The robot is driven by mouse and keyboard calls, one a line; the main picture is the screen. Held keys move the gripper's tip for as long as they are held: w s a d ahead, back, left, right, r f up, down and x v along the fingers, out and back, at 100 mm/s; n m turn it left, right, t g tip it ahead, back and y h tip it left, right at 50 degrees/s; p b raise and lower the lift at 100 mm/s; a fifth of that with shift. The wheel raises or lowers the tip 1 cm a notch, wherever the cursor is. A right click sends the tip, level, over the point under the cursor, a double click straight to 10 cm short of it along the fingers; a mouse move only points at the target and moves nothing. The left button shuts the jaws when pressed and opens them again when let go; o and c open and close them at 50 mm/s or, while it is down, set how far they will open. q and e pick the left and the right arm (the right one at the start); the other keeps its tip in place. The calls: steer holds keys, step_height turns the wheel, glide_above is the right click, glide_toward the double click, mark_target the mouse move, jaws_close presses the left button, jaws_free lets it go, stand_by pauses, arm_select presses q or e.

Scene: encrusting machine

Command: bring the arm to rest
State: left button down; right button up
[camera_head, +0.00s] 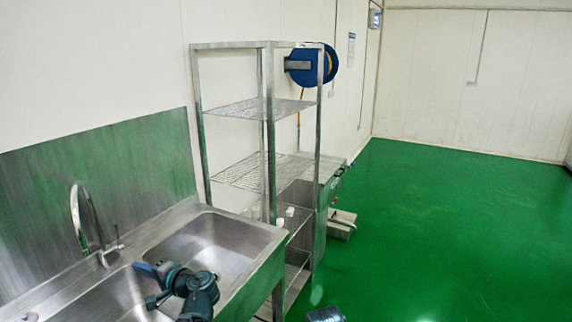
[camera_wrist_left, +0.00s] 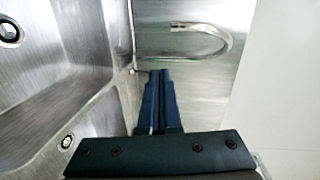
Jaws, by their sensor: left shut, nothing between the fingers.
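My left gripper (camera_head: 145,269) is over the steel double sink (camera_head: 268,250), near the divider between its two basins. Its dark jointed links reach in from the bottom of the head view. In the left wrist view the two blue fingers (camera_wrist_left: 160,76) lie together, shut, with nothing between them. The curved tap (camera_head: 88,215) stands at the back of the sink, close to the gripper; its spout also shows in the wrist view (camera_wrist_left: 222,42).
A steel shelf rack (camera_head: 268,120) stands just right of the sink, with a blue hose reel (camera_head: 328,64) behind it. A small metal box (camera_head: 341,223) sits on the green floor (camera_head: 450,220). The floor to the right is clear.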

arm_select(q)
steer(key=s+d+f+n+g+h, duration=0.15)
steer(key=d+f+h, duration=0.25)
steer(key=d+f, duration=0.45)
steer(key=s+d+f+m+g+h, duration=0.1)
steer(key=s+d+f+h, duration=0.3)
steer(key=d, duration=0.7)
steer(key=s+d+f+g+h, duration=0.1)
steer(key=s+d+f+h, duration=0.2)
steer(key=d, duration=0.6)
steer(key=s+d+f+m+g+h, duration=0.1)
steer(key=s+d+f+g+h, duration=0.1)
steer(key=s+d, duration=0.4)
steer(key=d+f+h, duration=0.1)
steer(key=d, duration=0.2)
steer(key=shift+d+f, duration=0.2)
steer(key=shift+d, duration=0.05)
